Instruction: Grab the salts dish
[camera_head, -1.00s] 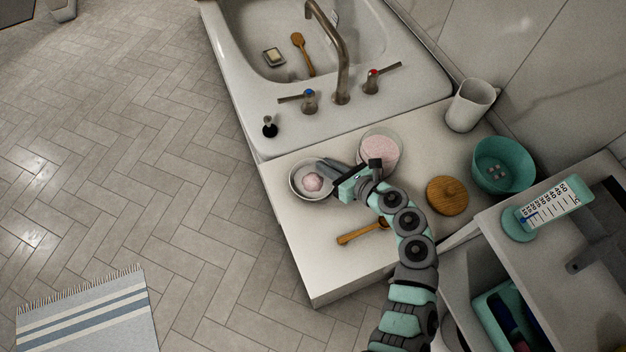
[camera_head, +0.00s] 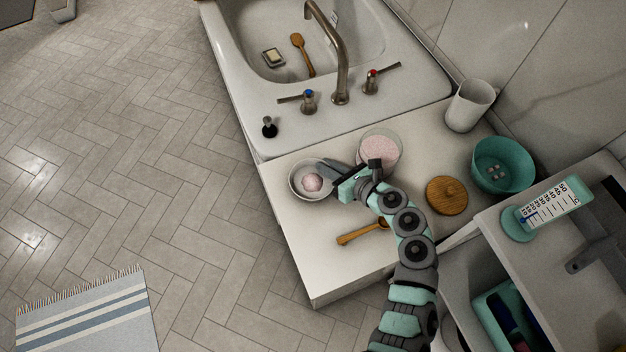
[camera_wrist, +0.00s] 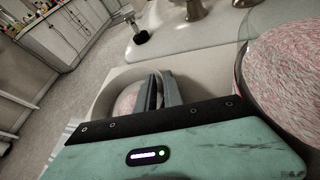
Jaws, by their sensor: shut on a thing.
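The salts dish (camera_head: 297,181) is a small white round dish with a pink mound of salts (camera_head: 312,183) in it, near the counter's left edge. My gripper (camera_head: 328,168) is at the dish's right side, shut on its rim. In the wrist view the gripper fingers (camera_wrist: 163,92) close together over the near rim, and part of the dish with its pink salts (camera_wrist: 126,100) shows to their left. The far side of the dish is partly hidden by the fingers. I cannot tell whether the dish is clear of the counter.
A larger jar of pink salts (camera_head: 380,148) stands close to my gripper's right; it also shows in the wrist view (camera_wrist: 285,80). A wooden lid (camera_head: 447,195), a wooden scoop (camera_head: 358,234), a teal bowl (camera_head: 503,165) and a white pitcher (camera_head: 470,104) are on the counter. The sink is behind.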

